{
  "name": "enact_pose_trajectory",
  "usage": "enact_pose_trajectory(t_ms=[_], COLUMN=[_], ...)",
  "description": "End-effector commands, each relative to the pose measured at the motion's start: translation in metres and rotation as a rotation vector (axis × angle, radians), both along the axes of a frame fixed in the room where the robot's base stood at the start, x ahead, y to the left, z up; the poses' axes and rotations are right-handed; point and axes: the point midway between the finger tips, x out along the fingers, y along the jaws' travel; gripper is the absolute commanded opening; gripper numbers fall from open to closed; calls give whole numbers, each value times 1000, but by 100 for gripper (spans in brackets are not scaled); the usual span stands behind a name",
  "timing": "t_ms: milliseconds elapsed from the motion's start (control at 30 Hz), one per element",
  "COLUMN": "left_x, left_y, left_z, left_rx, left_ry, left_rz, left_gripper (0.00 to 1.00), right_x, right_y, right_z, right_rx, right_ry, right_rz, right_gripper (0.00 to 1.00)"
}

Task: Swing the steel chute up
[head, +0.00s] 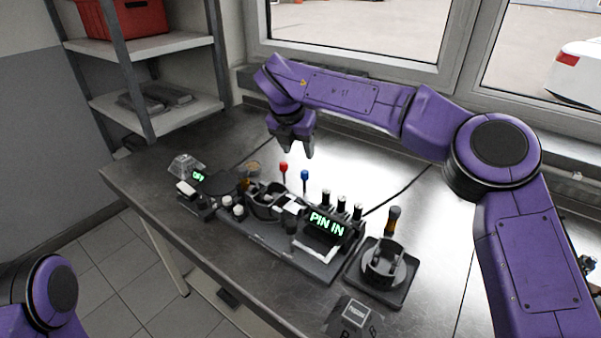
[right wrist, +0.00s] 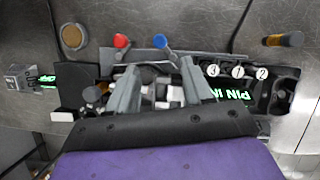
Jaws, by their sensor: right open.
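My right gripper (head: 296,150) hangs from the purple arm above the back of the bench fixture (head: 258,240), pointing down. In the right wrist view its two grey fingers (right wrist: 160,78) are apart, with nothing held between them. The fixture's middle, with dark round parts and pale metal pieces, lies below and between the fingers. I cannot clearly pick out the steel chute among these pieces. A red-knobbed lever (head: 284,168) and a blue-knobbed lever (head: 304,175) stand at the fixture's back edge. My left gripper is out of view.
A green "PIN IN" display (head: 326,222) sits at the fixture's right, beside several white-topped posts (head: 341,202). A round dark holder (head: 383,264) stands on a square base farther right. A clear box (head: 186,165) is at the left end. The back of the steel bench (head: 235,130) is mostly bare.

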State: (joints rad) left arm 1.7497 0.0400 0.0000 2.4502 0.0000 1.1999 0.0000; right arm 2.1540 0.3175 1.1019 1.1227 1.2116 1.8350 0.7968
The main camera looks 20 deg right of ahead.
Motion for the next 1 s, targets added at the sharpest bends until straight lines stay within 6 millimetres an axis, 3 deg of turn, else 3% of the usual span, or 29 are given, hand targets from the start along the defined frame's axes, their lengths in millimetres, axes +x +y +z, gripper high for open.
enact_pose_trajectory(t_ms=[500,867,1000], left_x=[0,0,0], left_y=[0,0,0], left_z=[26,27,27], left_rx=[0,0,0], left_ry=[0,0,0], left_rz=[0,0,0], left_gripper=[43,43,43], right_x=[28,31,31], right_y=[-23,-26,-26], right_z=[-85,-97,-96], right_rx=[-1,-1,-1], right_ry=[2,1,1], right_rz=[-1,0,0], right_gripper=[51,51,8])
